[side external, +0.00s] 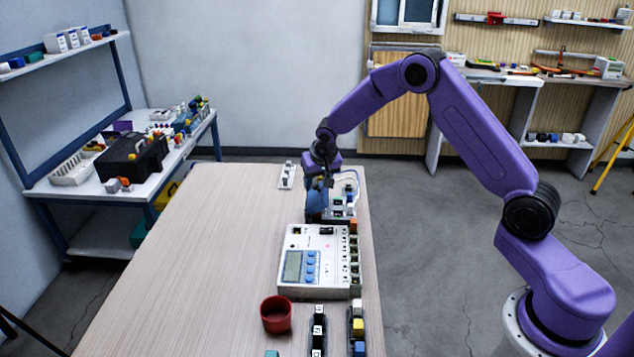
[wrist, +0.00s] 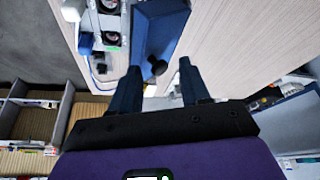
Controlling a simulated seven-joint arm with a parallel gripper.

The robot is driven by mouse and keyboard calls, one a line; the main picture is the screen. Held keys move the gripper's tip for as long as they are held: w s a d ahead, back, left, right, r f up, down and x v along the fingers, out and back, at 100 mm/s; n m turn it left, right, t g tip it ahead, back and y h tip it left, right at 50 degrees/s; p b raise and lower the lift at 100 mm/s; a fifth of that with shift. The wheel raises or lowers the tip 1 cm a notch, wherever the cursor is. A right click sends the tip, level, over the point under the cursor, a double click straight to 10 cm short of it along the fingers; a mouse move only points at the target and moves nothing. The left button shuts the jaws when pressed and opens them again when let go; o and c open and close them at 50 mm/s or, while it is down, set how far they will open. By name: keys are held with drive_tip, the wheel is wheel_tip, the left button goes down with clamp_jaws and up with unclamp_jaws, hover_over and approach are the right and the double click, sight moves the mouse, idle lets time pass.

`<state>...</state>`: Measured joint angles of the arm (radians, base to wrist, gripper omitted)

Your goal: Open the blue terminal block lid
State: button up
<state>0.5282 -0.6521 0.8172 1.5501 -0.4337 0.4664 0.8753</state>
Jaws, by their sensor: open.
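The blue lid (side external: 315,204) is at the left side of the white terminal block (side external: 343,209), on the table's far right part. It looks raised or tilted, but its exact angle is hard to tell. In the wrist view the blue lid (wrist: 157,28) has a black knob (wrist: 154,67) at its near end. The block's round terminals (wrist: 109,38) show uncovered beside it. My gripper (side external: 328,183) is just above and behind the lid. In the wrist view my gripper (wrist: 158,68) is open, with the knob between its fingertips; contact cannot be told.
A white meter box (side external: 301,265) with a screen and blue buttons stands in front of the block. A red cup (side external: 276,314) and dark strips with small blocks (side external: 318,330) are nearer. A small white switch plate (side external: 287,176) lies behind. The table's left side (side external: 190,260) is clear.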

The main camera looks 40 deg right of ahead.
drive_tip(key=shift+w+f, duration=0.1)
drive_tip(key=shift+f, duration=0.1)
clamp_jaws()
drive_tip(key=shift+a, duration=0.2)
